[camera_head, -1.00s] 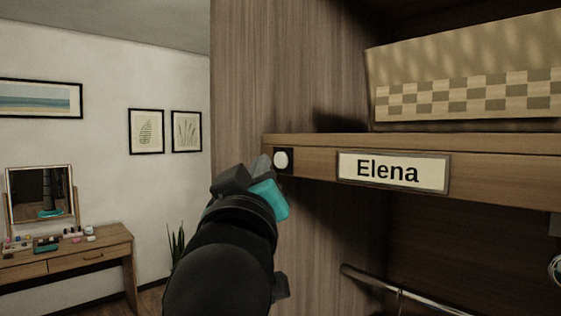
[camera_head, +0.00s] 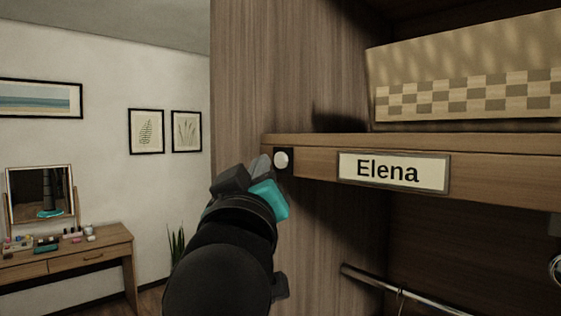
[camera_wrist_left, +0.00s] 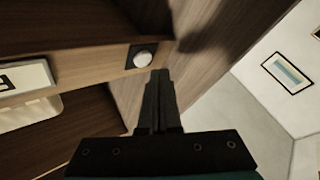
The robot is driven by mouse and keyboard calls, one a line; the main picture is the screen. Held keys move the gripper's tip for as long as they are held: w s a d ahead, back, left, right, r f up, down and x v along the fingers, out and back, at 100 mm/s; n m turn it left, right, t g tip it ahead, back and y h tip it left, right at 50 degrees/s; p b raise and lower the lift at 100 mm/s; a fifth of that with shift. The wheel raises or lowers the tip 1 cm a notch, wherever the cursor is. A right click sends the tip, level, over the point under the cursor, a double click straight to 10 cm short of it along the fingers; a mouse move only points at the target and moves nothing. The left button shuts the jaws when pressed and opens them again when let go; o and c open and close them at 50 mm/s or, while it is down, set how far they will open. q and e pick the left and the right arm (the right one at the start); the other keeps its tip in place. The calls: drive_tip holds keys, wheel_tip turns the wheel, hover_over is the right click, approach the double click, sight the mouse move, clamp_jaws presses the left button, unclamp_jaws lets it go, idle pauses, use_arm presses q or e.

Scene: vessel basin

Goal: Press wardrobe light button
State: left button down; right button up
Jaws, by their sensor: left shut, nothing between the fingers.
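The light button (camera_head: 283,160) is a round white cap on a dark square plate, set at the left end of the wardrobe shelf's front edge (camera_head: 310,163). In the left wrist view the button (camera_wrist_left: 143,59) sits just beyond the fingertips. My left gripper (camera_head: 262,164) is shut and empty, its tips right beside the button's left edge in the head view. In the left wrist view the closed fingers (camera_wrist_left: 159,74) point up at the button's lower right; I cannot tell whether they touch it. My right gripper is in neither view.
An "Elena" name plate (camera_head: 393,172) is on the shelf edge right of the button. A woven box (camera_head: 465,75) stands on the shelf. A hanging rail (camera_head: 375,287) runs below. A dressing table (camera_head: 75,257) with a mirror stands far left.

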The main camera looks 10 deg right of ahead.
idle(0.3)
use_arm(q)
drive_tip(key=shift+w+d, duration=0.25)
drive_tip(key=shift+d, duration=0.15)
drive_tip(key=shift+w+d, duration=0.3)
drive_tip(key=shift+d, duration=0.05)
idle(0.8)
drive_tip(key=shift+s+a, duration=0.55)
drive_tip(key=shift+a, duration=0.2)
drive_tip(key=s+a, duration=0.1)
drive_tip(key=s+a+p, duration=0.1)
drive_tip(key=a, duration=0.1)
drive_tip(key=s+a+p, duration=0.1)
drive_tip(key=shift+s+a, duration=0.25)
drive_tip(key=shift+a, duration=0.15)
idle(0.5)
